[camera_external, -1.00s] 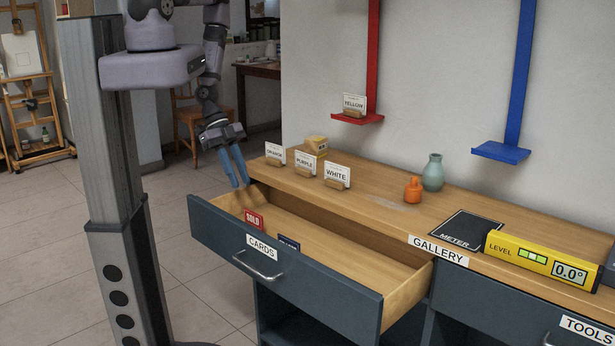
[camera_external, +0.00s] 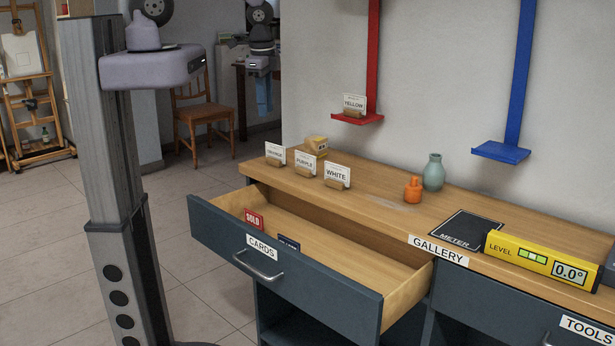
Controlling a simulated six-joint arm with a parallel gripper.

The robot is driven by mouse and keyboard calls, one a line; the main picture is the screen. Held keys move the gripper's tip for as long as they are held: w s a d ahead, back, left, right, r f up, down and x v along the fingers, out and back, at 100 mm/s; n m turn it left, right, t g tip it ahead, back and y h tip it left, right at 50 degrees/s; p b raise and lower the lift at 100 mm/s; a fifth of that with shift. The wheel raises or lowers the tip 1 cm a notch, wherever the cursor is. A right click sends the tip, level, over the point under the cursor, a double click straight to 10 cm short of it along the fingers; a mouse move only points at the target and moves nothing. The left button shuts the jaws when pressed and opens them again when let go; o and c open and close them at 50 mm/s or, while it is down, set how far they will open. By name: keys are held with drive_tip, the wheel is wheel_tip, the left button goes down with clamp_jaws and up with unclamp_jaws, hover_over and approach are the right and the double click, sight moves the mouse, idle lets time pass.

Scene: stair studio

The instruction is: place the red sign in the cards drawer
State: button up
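The red sign (camera_external: 254,218), lettered SOLD, stands in the left part of the open cards drawer (camera_external: 284,286), its lower part hidden behind the drawer front. The drawer front bears a CARDS label and a metal handle. A dark blue sign (camera_external: 289,243) is also in the drawer, to the right of the red one and mostly hidden. My gripper (camera_external: 264,97) is up and behind the left end of the counter, well clear of the drawer. Its blue fingers point down and appear close together, with nothing seen between them.
On the counter (camera_external: 385,212) stand ORANGE, PURPLE and WHITE cards (camera_external: 337,176), a small box (camera_external: 317,144), an orange bottle (camera_external: 413,189), a green vase (camera_external: 433,172), a METER pad (camera_external: 466,230) and a yellow level (camera_external: 543,260). Red (camera_external: 357,118) and blue (camera_external: 501,152) wall shelves hang above.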

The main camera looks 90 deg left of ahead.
drive_tip(key=s+d+r+n, duration=0.1)
drive_tip(key=d+r, duration=0.5)
drive_tip(key=d, duration=0.2)
drive_tip(key=s+d+r+n+h, duration=0.1)
drive_tip(key=s+d+r+n, duration=0.1)
drive_tip(key=d+r, duration=0.4)
drive_tip(key=shift+s+d+n+h, duration=0.15)
drive_tip(key=shift+d+n+h, duration=0.15)
drive_tip(key=shift+d, duration=0.95)
wheel_tip(320, 180, down, 8)
drive_tip(key=b, duration=0.7)
drive_tip(key=shift+r+b, duration=0.25)
drive_tip(key=shift+b, duration=0.05)
